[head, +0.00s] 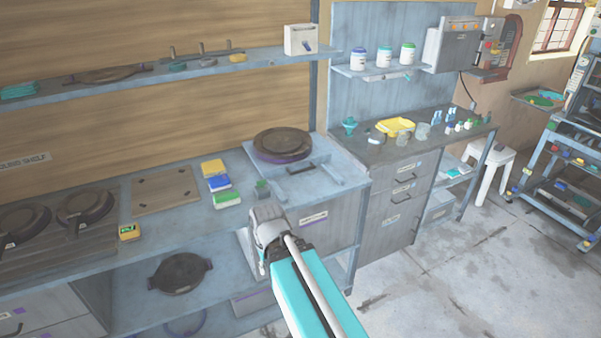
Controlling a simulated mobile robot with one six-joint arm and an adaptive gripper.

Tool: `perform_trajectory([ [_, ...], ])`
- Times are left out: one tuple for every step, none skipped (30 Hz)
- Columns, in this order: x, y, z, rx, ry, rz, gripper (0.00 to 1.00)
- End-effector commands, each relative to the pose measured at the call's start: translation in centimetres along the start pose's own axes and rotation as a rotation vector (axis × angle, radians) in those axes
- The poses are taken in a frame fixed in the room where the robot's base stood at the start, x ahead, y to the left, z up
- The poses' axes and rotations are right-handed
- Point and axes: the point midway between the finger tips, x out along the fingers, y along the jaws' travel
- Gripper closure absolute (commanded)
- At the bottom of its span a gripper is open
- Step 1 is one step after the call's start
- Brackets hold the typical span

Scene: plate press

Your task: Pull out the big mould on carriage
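The big mould (282,143) is a dark, round, lidded disc with a purplish edge. It sits on a pale blue-grey carriage (318,166) on top of a cabinet-like unit at the right end of the bench. A small handle-like bar shows on the carriage in front of the mould. My gripper (267,217) is at the end of my cyan arm, in front of the unit and lower in the picture than the mould. It appears apart from the mould. Its fingers cannot be made out, so its opening is hidden.
Yellow, blue and green boxes (220,183) lie left of the unit. Dark round pans (86,207) are further left, and another round mould (180,273) is on the lower shelf. A wall shelf (190,72) hangs above. Open floor (440,290) lies at the right.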

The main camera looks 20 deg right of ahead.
Motion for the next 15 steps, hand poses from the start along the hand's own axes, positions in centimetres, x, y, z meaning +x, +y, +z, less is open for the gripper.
perform_trajectory([
  [0.3,0.0,-0.3,0.003,0.006,-0.009,0.49],
  [0.4,0.0,-0.5,0.006,0.011,-0.016,0.49],
  [0.7,-0.1,-0.8,0.01,0.02,-0.029,0.49],
  [0.9,-0.1,-1.1,0.014,0.029,-0.041,0.49],
  [1.1,0.7,-1.5,0.018,0.04,-0.056,0.49],
  [1.5,1.2,-2.1,0.028,0.058,-0.08,0.49],
  [1.8,1.2,-2.6,0.036,0.073,-0.1,0.49],
  [2.1,1.2,-3.3,0.046,0.091,-0.124,0.49],
  [2.6,1.2,-4.2,0.06,0.117,-0.158,0.49],
  [2.9,1.1,-4.9,0.072,0.139,-0.187,0.49],
  [3.2,1.1,-5.7,0.086,0.164,-0.218,0.49],
  [3.6,1.2,-6.9,0.108,0.199,-0.261,0.49],
  [3.9,1.2,-7.8,0.125,0.226,-0.296,0.49],
  [4.1,1.4,-8.8,0.145,0.256,-0.331,0.49],
  [4.4,1.6,-10.1,0.174,0.297,-0.379,0.49],
])
